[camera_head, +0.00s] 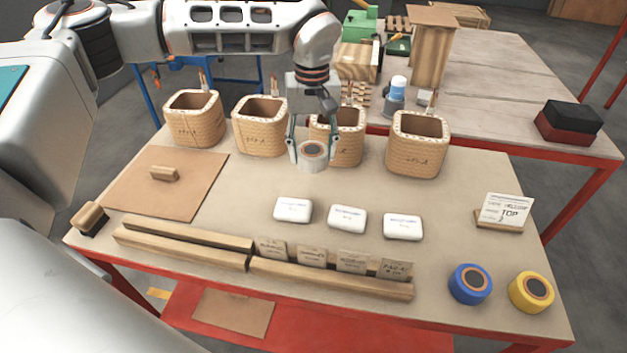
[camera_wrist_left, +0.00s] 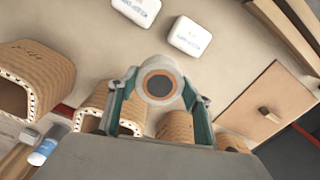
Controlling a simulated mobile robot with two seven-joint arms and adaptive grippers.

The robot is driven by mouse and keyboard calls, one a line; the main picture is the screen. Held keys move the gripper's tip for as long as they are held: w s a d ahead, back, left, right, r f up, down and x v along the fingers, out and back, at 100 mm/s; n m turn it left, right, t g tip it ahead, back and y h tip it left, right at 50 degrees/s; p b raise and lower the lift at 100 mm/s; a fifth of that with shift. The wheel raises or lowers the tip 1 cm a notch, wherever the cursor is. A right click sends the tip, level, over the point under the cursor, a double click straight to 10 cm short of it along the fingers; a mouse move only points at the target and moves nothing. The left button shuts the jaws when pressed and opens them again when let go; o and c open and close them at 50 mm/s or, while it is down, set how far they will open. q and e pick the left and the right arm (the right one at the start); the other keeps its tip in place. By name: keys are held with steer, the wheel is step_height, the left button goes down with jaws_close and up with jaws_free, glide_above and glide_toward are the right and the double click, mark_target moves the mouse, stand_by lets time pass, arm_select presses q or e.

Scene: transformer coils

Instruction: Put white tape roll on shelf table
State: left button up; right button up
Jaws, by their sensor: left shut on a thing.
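The white tape roll (camera_head: 312,153) has an orange-ringed dark core and is held between the fingers of my left gripper (camera_head: 313,150). In the head view it is over the table, in front of the third coil from the left. The left wrist view also shows the roll (camera_wrist_left: 160,84) between the two green-edged fingers of my left gripper (camera_wrist_left: 160,90). I cannot tell its exact height above the table. A grey table (camera_head: 480,75) stands behind the work table; I cannot tell if it is the shelf table. My right gripper is not in view.
Several wicker-like coils (camera_head: 417,150) stand along the back of the work table (camera_head: 240,190). White packs (camera_head: 347,217), wooden bars (camera_head: 180,243), a blue tape roll (camera_head: 470,284) and a yellow tape roll (camera_head: 531,291) lie nearer. Black and red boxes (camera_head: 568,122) sit on the grey table.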

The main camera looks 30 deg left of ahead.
mark_target(312, 165)
arm_select(q)
step_height(312, 165, down, 5)
steer(key=shift+r, duration=0.15)
steer(key=shift+w+f, duration=0.1)
steer(key=shift+f, duration=0.25)
step_height(312, 165, down, 3)
steer(key=shift+f+b, duration=0.2)
steer(key=shift+b, duration=0.25)
steer(key=shift+f, duration=0.35)
steer(key=shift+r, duration=0.1)
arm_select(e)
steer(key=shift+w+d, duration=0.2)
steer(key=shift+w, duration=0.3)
arm_select(q)
steer(key=o, duration=1.2)
